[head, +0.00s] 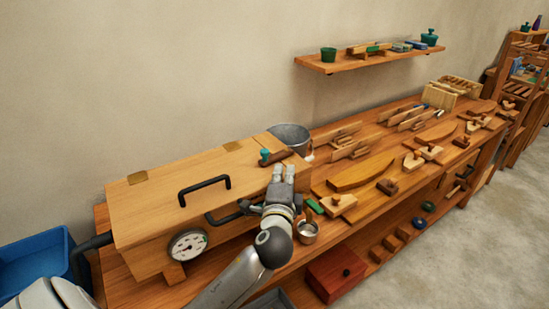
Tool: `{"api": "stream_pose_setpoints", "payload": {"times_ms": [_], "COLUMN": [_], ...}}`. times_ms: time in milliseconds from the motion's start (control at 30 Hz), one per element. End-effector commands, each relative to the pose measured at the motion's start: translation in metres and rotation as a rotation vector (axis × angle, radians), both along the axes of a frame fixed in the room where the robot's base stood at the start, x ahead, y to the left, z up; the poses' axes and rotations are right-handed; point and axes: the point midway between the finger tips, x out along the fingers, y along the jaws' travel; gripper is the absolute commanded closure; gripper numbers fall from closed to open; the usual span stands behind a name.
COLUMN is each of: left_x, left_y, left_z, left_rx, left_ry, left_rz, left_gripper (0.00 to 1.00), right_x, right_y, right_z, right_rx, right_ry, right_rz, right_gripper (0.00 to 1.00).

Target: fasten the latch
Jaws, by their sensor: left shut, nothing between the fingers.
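A long wooden box (160,205) with a closed-looking lid stands at the left end of the workbench. A black handle (204,188) is on its lid. A round dial (187,245) and a dark bar or handle (228,217) are on its front; my arm partly covers the bar. I cannot tell for certain which part is the latch. My left gripper (284,174) is shut and empty at the box's right end. Its fingertips appear close to a brown wooden piece with a teal knob (265,154); contact is unclear. My right gripper is not in view.
A grey metal bucket (290,136) stands behind the box's right end. A small metal cup (307,231) is right of my wrist. Wooden parts, including a curved board (361,173), crowd the bench (330,215). A blue bin (35,265) is at lower left.

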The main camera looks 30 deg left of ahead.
Motion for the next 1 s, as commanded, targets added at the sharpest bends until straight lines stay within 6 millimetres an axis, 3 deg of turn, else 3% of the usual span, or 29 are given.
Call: {"api": "stream_pose_setpoints", "payload": {"times_ms": [100, 300, 833, 1000], "left_x": [0.017, 0.024, 0.027, 0.028], "left_y": [0.010, 0.037, 0.048, 0.064], "left_z": [0.003, 0.002, 0.000, 0.000], "left_rx": [0.003, 0.004, 0.000, 0.001], "left_ry": [-0.001, 0.002, 0.001, 0.002], "left_rz": [0.001, 0.001, 0.000, 0.001], "left_gripper": [1.00, 1.00, 1.00, 1.00], "right_x": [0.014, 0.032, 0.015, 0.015], "right_y": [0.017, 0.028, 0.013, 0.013], "right_z": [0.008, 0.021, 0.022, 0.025], "right_rx": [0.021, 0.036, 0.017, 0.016], "right_ry": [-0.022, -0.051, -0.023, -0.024], "right_rz": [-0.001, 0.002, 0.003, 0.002], "right_gripper": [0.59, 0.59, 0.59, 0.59]}}
